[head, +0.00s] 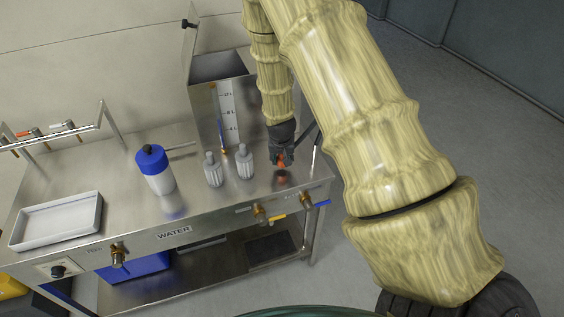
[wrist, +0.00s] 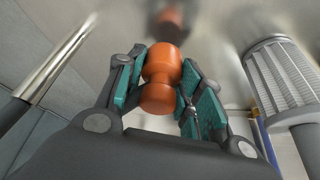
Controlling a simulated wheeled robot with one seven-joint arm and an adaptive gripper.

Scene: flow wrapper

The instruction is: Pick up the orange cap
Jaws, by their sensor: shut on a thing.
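The orange cap (wrist: 162,68) sits between the two teal finger pads of my gripper (wrist: 160,85) in the wrist view. My gripper is shut on it. In the head view my gripper (head: 281,158) is at the right part of the steel counter, pointing down, and the cap shows as a small orange spot (head: 281,163) at its tips. A dark orange reflection lies on the steel below the cap, apart from it in the head view, so the cap looks raised a little above the counter. My fingers partly hide the cap in the head view.
Two grey ribbed bottles (head: 213,169) (head: 245,162) stand just left of my gripper; one ribbed grey piece (wrist: 283,75) is close in the wrist view. A blue-capped white bottle (head: 156,170) and a white tray (head: 57,220) are farther left. A steel tank (head: 222,100) stands behind.

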